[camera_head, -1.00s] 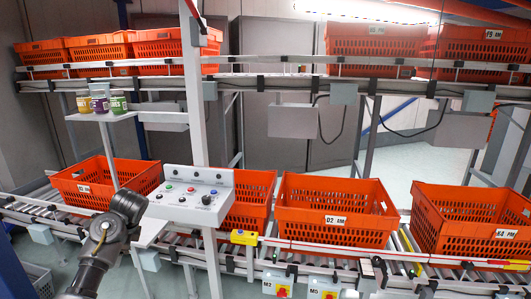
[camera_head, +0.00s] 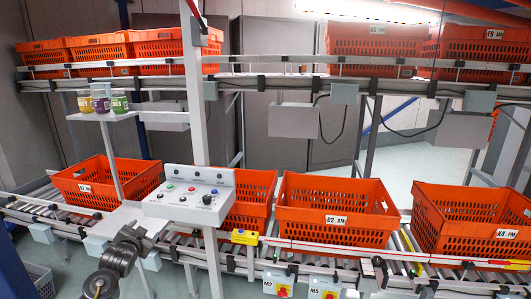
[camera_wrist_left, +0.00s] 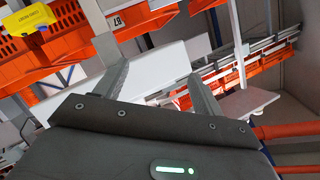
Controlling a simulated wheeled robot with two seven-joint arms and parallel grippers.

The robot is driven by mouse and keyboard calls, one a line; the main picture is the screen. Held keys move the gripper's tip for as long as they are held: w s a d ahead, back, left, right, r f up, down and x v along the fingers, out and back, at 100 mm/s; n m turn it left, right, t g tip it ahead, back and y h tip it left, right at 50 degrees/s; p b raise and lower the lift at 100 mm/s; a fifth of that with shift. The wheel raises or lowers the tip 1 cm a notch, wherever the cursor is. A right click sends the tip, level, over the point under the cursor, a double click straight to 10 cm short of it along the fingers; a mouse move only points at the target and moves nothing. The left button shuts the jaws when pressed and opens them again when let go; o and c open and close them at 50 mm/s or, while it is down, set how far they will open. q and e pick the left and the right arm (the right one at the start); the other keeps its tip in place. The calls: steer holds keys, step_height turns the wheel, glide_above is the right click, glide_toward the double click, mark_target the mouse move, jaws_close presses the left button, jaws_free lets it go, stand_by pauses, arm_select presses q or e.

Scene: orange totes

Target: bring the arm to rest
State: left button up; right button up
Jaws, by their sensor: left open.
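My left arm comes in from the bottom left of the head view, and my left gripper (camera_head: 132,236) is just below and left of the white control box (camera_head: 188,206). In the left wrist view its two grey fingers (camera_wrist_left: 160,82) stand well apart with nothing held between them. The fingertips are hard to make out in the head view. My right gripper is not in view.
The control box carries coloured buttons and a black knob on a white post (camera_head: 194,100). Orange totes stand on the lower roller conveyor, including one at left (camera_head: 105,187) and one mid-right (camera_head: 333,232). A small shelf (camera_head: 102,116) holds three jars.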

arm_select(q)
step_height(320, 180, up, 6)
steer(key=d+n+t+h, duration=0.1)
steer(key=n+t, duration=0.1)
steer(key=t, duration=0.2)
steer(key=s+d+f+g, duration=0.15)
steer(key=s+f, duration=0.35)
steer(key=f, duration=0.7)
steer(key=s+d+f+g, duration=0.1)
steer(key=s+f+g, duration=0.3)
steer(key=f, duration=0.9)
steer(key=s+d+f+g, duration=0.2)
steer(key=s+f, duration=0.4)
steer(key=f, duration=0.6)
steer(key=s+d+f+g, duration=0.3)
steer(key=s+f+g, duration=0.1)
steer(key=s+f, duration=1.4)
steer(key=s+d+f+g, duration=0.2)
steer(key=s+f, duration=0.1)
steer(key=s, duration=0.9)
steer(key=s+d+f+g+h, duration=0.1)
steer(key=s+d+f+g, duration=0.1)
steer(key=s, duration=1)
steer(key=s+d+f+n+g, duration=0.1)
steer(key=s+f, duration=0.4)
steer(key=s, duration=0.8)
steer(key=shift+d+g, duration=0.4)
steer(key=shift+g, duration=0.25)
